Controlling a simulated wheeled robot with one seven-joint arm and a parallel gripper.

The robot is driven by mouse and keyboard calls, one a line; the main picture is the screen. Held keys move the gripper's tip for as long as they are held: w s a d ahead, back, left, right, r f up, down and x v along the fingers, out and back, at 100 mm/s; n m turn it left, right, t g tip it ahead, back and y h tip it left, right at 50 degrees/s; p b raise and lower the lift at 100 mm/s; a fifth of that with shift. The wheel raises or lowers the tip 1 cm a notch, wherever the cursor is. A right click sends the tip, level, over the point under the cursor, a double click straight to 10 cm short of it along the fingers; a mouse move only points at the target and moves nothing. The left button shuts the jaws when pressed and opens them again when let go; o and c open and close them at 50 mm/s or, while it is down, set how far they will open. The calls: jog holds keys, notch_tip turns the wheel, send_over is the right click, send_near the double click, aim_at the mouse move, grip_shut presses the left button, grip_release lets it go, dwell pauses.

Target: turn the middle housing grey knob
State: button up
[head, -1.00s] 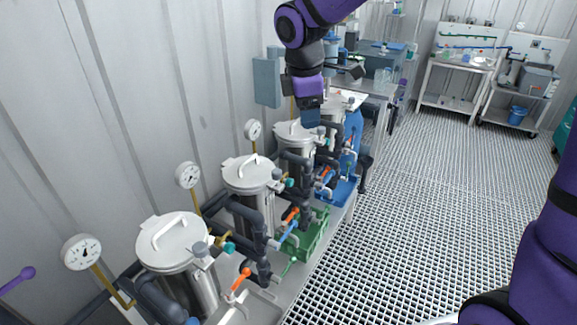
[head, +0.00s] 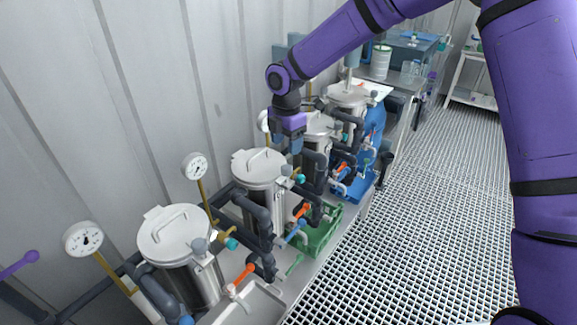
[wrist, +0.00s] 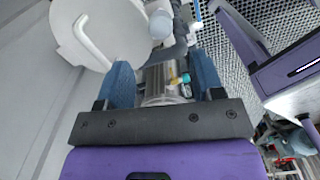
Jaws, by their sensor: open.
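Steel housings with pale lids stand in a row along the wall. A near one (head: 175,236), a second one (head: 258,168) and a third one (head: 317,126) show clearly. I cannot tell for certain which counts as the middle one. A grey knob (head: 287,170) shows by the second lid. My gripper (head: 296,148) is above and between the second and third housings. In the wrist view my gripper (wrist: 160,62) is open, with its blue fingers apart. A grey knob (wrist: 160,23) lies beyond the fingertips beside a lid (wrist: 100,35). A steel cylinder shows between the fingers, apparently not gripped.
Pressure gauges (head: 194,166) on brass stems stand behind the housings. Dark pipes, orange levers (head: 244,273) and a green crate (head: 320,238) crowd the front side. The grating floor (head: 430,230) to the right is clear.

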aim_at(286, 167)
notch_tip(286, 167, down, 9)
jog(key=shift+r, duration=0.15)
dwell(0.4)
jog(key=c, duration=0.9)
